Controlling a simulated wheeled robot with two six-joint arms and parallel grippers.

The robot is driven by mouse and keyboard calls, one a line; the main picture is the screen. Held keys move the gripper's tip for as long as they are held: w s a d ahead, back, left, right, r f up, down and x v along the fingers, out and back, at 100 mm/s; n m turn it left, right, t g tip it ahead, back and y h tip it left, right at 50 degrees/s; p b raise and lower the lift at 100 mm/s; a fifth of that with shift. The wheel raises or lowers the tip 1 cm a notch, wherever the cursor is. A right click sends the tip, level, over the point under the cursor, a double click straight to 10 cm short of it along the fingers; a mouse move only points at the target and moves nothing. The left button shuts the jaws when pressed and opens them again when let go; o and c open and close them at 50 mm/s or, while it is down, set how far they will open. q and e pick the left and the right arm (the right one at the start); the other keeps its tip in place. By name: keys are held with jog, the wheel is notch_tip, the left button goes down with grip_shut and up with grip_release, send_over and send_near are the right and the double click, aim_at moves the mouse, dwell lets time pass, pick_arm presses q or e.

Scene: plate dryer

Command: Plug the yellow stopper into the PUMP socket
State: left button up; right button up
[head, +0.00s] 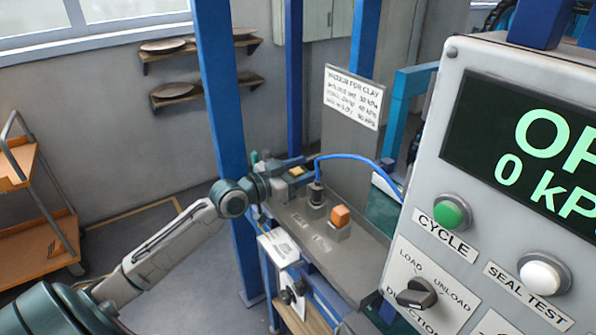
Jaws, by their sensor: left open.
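My left gripper (297,172) is open at the far end of the grey bench top. A small yellow piece (296,171), which looks like the yellow stopper, shows at its fingers; I cannot tell whether they touch it. A dark plug (316,192) with a blue hose stands upright in a grey socket block nearer the camera. An orange block (340,215) sits on another grey socket block to its right. Small labels lie in front of these blocks, too small to read, so I cannot tell which socket is PUMP. My right gripper is not in view.
A large control panel (450,150) with a green CYCLE button (452,212) and a knob (417,293) fills the right. The blue hose (350,157) arches over the bench. A blue post (222,110) rises behind my left arm. The near bench top (355,265) is bare.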

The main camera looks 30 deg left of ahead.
pick_arm(q)
jog(key=shift+s+a, duration=0.2)
jog(key=shift+s, duration=0.1)
jog(key=p+v, duration=0.3)
jog(key=v, duration=0.2)
jog(key=shift+s+d+r, duration=0.1)
jog(key=shift+r, duration=0.1)
jog(key=p+v, duration=0.3)
jog(key=p, duration=0.3)
jog(key=shift+s+a, duration=0.25)
jog(key=shift+s, duration=0.1)
jog(key=shift+s+a+f+p, duration=0.2)
jog(key=shift+s+p, duration=0.2)
jog(key=shift+s, duration=0.15)
